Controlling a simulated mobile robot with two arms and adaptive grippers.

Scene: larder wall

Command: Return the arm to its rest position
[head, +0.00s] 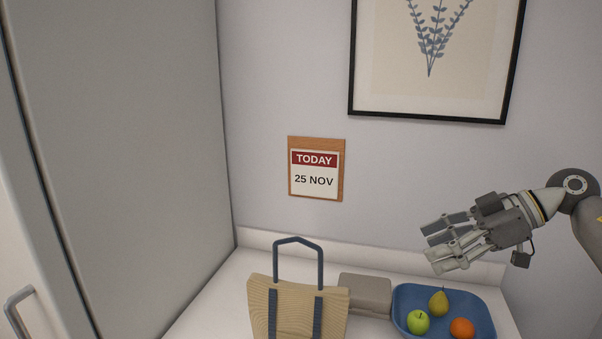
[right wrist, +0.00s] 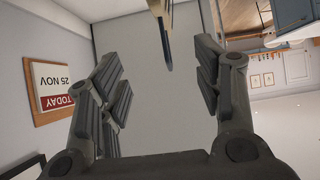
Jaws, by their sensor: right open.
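My right gripper (head: 447,245) is open and empty, raised above the counter at the right in the head view. Its arm comes in from the right edge. In the right wrist view, the fingers of the right gripper (right wrist: 160,90) are spread apart with nothing between them. The gripper is above the blue tray and apart from it. My left gripper is not in view.
A tan bag (head: 297,308) stands on the white counter (head: 225,290) beside a grey-brown box (head: 365,294). A blue tray (head: 478,306) holds a green apple (head: 418,322), a pear (head: 438,303) and an orange (head: 462,328). A calendar sign (head: 315,169) and framed picture (head: 436,117) hang behind. A tall grey cabinet (head: 120,150) stands left.

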